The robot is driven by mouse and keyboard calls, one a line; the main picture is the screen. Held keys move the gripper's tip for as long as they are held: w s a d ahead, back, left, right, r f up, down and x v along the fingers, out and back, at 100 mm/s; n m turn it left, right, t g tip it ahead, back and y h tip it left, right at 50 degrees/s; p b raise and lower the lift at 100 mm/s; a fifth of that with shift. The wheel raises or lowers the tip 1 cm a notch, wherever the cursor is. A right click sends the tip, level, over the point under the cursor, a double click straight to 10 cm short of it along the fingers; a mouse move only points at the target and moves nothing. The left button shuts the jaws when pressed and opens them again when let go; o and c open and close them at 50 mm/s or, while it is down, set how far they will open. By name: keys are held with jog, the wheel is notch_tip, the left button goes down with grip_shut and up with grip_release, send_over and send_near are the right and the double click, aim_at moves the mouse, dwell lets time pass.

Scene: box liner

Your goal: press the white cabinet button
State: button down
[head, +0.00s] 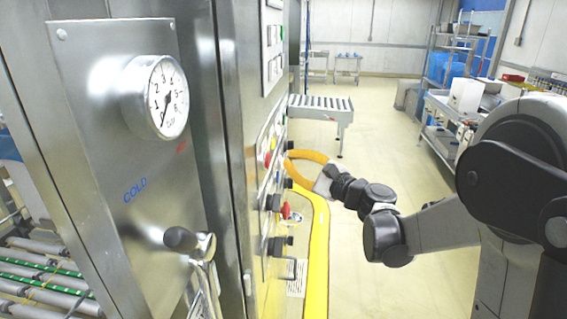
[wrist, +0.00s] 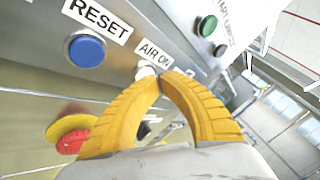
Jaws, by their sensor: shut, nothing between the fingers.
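The white button (wrist: 146,71) shows in the wrist view on the steel cabinet face, below the AIR ON label. It is partly hidden by my gripper (wrist: 162,78), whose two yellow ribbed fingers meet at their tips right at the button. The tips overlap its lower right edge in the picture; I cannot tell whether they touch it. The fingers are shut with nothing between them. In the head view my gripper (head: 290,155) reaches left to the cabinet panel (head: 262,190), and the white button cannot be made out clearly there.
A blue RESET button (wrist: 87,51) is left of the white one. A green button (wrist: 208,26) and a black one (wrist: 220,50) are at upper right. A red emergency knob (wrist: 72,141) on yellow sits lower left. Black knobs (head: 273,203) protrude below my gripper.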

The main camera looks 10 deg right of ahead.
jog(key=shift+d, duration=0.15)
jog(key=shift+s+d, duration=0.3)
jog(key=shift+d, duration=0.3)
jog(key=d, duration=0.1)
jog(key=s+d, duration=0.1)
jog(key=d, duration=0.2)
jog(key=shift+s+d, duration=0.25)
jog(key=shift+d, duration=0.1)
jog(key=shift+a, duration=0.1)
dwell(0.5)
